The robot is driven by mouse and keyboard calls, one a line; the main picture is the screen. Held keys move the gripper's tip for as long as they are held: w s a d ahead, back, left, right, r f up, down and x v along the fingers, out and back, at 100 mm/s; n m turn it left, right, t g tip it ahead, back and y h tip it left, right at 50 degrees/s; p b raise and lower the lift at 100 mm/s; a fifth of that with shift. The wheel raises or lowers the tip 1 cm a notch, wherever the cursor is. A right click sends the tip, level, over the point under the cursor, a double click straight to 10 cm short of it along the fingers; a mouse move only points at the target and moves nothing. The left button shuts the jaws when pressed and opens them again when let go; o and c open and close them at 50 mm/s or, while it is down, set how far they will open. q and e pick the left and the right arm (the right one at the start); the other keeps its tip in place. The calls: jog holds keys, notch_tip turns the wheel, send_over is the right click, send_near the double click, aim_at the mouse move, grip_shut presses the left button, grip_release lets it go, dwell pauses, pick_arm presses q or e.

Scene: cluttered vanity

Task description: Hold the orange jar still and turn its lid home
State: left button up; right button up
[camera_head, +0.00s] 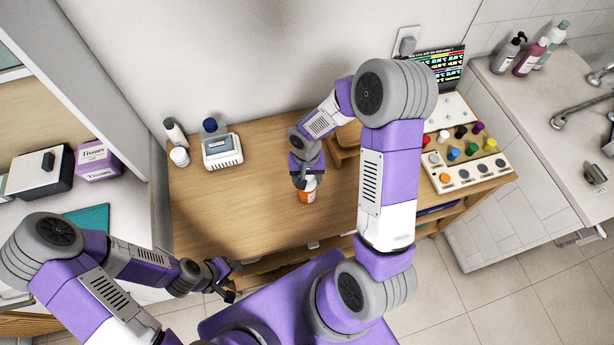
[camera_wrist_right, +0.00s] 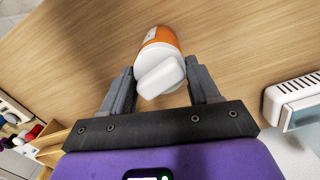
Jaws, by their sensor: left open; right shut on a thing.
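The orange jar (camera_head: 307,196) stands on the wooden desk near its front edge, with a white label patch. Its white lid (camera_wrist_right: 160,76), with a raised grip bar, shows in the right wrist view, over the orange body (camera_wrist_right: 160,36). My right gripper (camera_head: 305,180) is above the jar and shut on the lid, a finger on each side; in the head view it hides most of the lid. Whether the lid is seated cannot be told. My left gripper (camera_head: 233,281) is open and empty, left of the jar near the desk's front edge.
A white device (camera_head: 222,152) with a blue-topped bottle and small white containers (camera_head: 180,157) stand at the desk's back left. A panel (camera_head: 462,172) of several coloured knobs is at the right. The desk (camera_head: 250,210) left of the jar is clear.

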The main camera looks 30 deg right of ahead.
jog(key=shift+f, duration=0.2)
jog(key=o, duration=1.6)
jog(key=shift+r+p, duration=2.3)
jog(key=shift+r, duration=1.2)
